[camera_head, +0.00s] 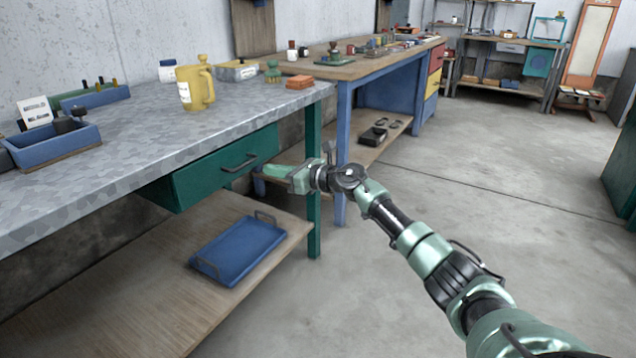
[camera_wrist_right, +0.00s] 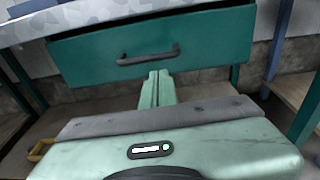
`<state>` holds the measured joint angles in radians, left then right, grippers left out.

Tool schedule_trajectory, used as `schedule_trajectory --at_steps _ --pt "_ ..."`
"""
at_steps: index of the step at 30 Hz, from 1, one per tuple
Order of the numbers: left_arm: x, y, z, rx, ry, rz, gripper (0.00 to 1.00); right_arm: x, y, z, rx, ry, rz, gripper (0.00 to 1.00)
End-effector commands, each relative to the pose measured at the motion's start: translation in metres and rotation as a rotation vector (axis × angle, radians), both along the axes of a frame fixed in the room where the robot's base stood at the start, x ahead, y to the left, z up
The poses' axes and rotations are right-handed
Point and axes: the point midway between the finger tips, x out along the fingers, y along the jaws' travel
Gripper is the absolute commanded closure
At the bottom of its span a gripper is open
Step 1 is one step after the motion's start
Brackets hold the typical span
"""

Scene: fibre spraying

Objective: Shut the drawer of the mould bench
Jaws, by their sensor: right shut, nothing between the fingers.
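The mould bench (camera_head: 110,165) has a grey mottled top and green legs. Its green drawer (camera_head: 200,182) stands partly out from under the top; in the right wrist view the drawer front (camera_wrist_right: 205,47) has a dark gap above it. A dark bar handle (camera_head: 240,162) is on the drawer front and also shows in the right wrist view (camera_wrist_right: 148,55). My right gripper (camera_head: 268,171) is shut and empty, in front of the drawer near the handle. In the right wrist view its closed fingertips (camera_wrist_right: 158,76) appear just below the handle; contact cannot be told. My left gripper is not in view.
A blue tray (camera_head: 238,252) lies on the bench's wooden lower shelf (camera_head: 130,310). A yellow jug (camera_head: 196,85) and a blue box (camera_head: 55,148) stand on top. A blue-legged wooden bench (camera_head: 345,70) adjoins behind. The floor (camera_head: 520,180) on the right is clear.

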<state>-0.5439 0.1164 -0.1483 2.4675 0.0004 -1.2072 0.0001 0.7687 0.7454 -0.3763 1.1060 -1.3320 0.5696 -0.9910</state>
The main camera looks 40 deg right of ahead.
Motion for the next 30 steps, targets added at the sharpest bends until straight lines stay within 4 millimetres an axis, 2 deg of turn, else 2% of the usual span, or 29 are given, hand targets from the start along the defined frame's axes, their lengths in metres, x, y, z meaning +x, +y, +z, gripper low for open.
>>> schedule_trajectory --at_steps 1,6,12,17,23,26,29,30 --pt "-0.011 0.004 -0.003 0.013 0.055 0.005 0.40 -0.012 -0.007 0.003 -0.008 0.003 -0.002 1.00" --pt "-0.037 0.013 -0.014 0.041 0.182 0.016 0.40 -0.046 -0.020 0.006 -0.009 0.007 0.001 1.00" --pt "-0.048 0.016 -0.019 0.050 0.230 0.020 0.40 -0.074 -0.033 0.009 -0.006 0.006 -0.001 1.00" --pt "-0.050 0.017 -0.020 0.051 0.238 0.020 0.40 -0.084 -0.037 0.011 -0.006 0.005 0.000 1.00" --pt "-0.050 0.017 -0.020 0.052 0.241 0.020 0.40 -0.086 -0.038 0.012 -0.003 0.004 0.001 1.00" --pt "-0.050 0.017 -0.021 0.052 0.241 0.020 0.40 -0.086 -0.028 0.008 0.045 0.001 -0.003 1.00" --pt "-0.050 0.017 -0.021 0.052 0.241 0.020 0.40 -0.089 0.002 0.001 0.222 -0.008 -0.021 1.00" --pt "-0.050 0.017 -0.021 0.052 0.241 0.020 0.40 -0.092 0.017 -0.004 0.338 -0.009 -0.039 1.00"
